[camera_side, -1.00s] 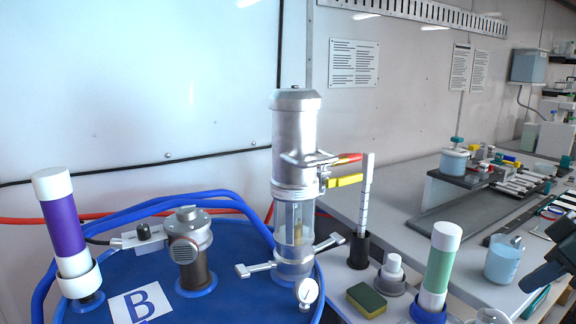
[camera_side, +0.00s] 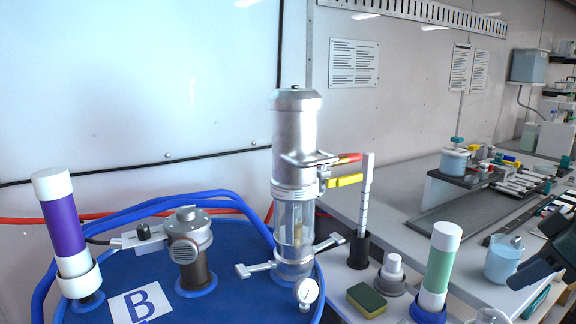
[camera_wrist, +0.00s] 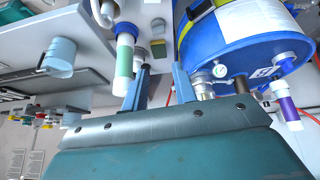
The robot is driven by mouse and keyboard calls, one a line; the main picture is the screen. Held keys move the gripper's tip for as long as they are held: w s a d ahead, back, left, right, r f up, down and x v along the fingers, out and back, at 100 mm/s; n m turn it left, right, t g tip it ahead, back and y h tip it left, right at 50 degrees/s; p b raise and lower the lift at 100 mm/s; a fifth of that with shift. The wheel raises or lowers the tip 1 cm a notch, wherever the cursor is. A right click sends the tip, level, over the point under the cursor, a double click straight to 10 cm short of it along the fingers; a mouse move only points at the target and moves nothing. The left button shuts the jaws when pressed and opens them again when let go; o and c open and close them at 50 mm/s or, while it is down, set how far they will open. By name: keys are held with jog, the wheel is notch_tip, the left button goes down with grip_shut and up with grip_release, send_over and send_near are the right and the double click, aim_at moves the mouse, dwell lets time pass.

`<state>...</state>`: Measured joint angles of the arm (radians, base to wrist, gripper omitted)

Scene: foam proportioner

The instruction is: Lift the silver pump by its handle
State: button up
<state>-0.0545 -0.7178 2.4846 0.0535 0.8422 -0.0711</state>
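The silver pump (camera_side: 295,135) stands upright on a blue drum (camera_side: 235,270) in the middle of the side view. Below is a clear section and a small round gauge. In the wrist view, part of the pump (camera_wrist: 202,88) shows just right of my right finger; its handle cannot be made out there. My gripper (camera_wrist: 160,80) has its two fingers apart with nothing between them. In the side view, only a dark part of it shows at the right edge, well away from the pump.
A purple-banded tube (camera_side: 62,222) and a small silver motor unit (camera_side: 188,235) stand on the drum. A green-banded tube (camera_side: 440,262), a sponge (camera_side: 366,300), a white measuring stick (camera_side: 366,195) and a beaker (camera_side: 502,262) stand on the right. Open space lies above the drum.

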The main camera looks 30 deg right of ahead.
jog(key=w+a+r+n+t, duration=0.2)
jog(key=w+r+n, duration=0.15)
jog(key=w, duration=0.35)
jog(key=n+t, duration=0.7)
jog(key=n, duration=0.7)
send_near(323, 163)
jog(key=v, duration=0.3)
jog(key=shift+s, duration=0.1)
jog(key=shift+f, duration=0.1)
jog(key=shift+x, duration=6.9)
grip_shut()
